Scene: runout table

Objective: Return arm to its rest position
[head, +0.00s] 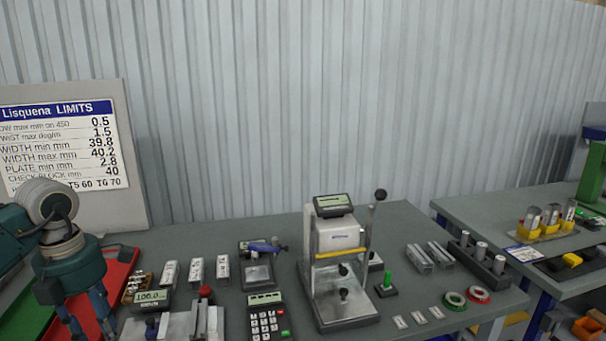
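My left arm comes in from the left edge, with a dark teal wrist and a grey joint. My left gripper (92,325) points down at the bottom left, over or in front of a red tray (122,270). Its two blue fingers stand apart with a gap between them, and I see nothing held there. The fingertips are close to the bottom edge of the picture. My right arm and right gripper are not in view.
Beside the gripper are a display reading about 100.0 (151,297) and a metal fixture (180,325). A calculator-like keypad (268,318) and a tall lever press (340,255) stand further right. A limits sign (60,145) stands behind. Another table (480,212) is at right.

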